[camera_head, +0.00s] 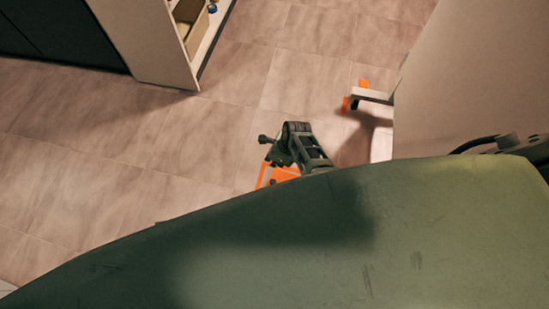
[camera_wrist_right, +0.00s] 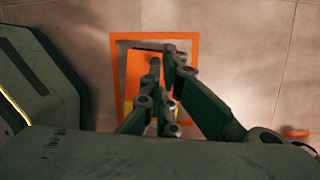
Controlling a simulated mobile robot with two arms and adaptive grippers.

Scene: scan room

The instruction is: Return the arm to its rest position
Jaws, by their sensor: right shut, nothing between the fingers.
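My right gripper (camera_head: 284,152) shows in the middle of the head view, partly hidden behind a large green curved part of mine. Its dark fingers are shut and empty. In the right wrist view the gripper (camera_wrist_right: 163,78) points down over the floor. Below it lies an orange square frame (camera_wrist_right: 191,52) with an orange piece inside it. Only an orange corner (camera_head: 270,176) shows by the gripper in the head view. My left gripper is not in view.
A pale cabinet with an open shelf (camera_head: 196,32) stands at the upper left. A large pale panel (camera_head: 470,75) stands at the right, with a white, orange-tipped foot (camera_head: 372,96) sticking out beside it. Tiled floor (camera_head: 235,105) between them is clear.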

